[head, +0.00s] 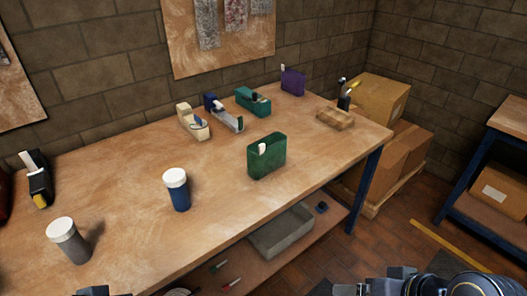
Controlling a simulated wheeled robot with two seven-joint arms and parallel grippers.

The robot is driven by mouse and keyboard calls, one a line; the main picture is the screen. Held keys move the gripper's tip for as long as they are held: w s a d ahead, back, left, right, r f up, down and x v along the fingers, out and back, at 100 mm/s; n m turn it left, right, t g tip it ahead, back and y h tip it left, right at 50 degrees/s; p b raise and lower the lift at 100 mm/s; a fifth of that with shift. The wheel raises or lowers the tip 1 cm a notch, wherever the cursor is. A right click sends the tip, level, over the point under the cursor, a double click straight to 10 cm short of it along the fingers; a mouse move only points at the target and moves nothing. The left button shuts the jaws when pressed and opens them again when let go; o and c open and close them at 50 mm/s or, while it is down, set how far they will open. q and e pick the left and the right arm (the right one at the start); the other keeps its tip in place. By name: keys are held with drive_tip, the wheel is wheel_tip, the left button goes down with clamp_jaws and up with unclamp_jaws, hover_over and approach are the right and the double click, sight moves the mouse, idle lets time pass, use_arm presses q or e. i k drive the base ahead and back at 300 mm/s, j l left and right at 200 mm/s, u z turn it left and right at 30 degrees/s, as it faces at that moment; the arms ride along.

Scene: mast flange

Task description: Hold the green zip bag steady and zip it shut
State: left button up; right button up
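The green zip bag (268,160) stands upright on the workbench (225,185), near its front edge and right of the blue jar. A small white tab (262,149) shows near the top of its left end; I cannot tell how far the zip is closed. My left gripper (92,291) barely shows at the bottom edge, left of centre. My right gripper (400,272) is partly in view at the bottom right, below and right of the bag. Both are well apart from the bag, and their fingers are too cut off to read.
A blue jar (179,194) and a grey jar (67,243), both white-topped, stand left of the bag. Behind are a cream dispenser (191,120), a teal object (252,102) and a purple bag (293,82). A wooden block (334,118) lies right. Bench around the bag is clear.

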sight(261, 147)
drive_tip(key=i+l+u, duration=0.25)
drive_tip(key=i+l, duration=0.2)
drive_tip(key=l, duration=0.2)
drive_tip(key=i+l+u, duration=0.3)
drive_tip(key=l, duration=0.4)
drive_tip(key=i, duration=0.05)
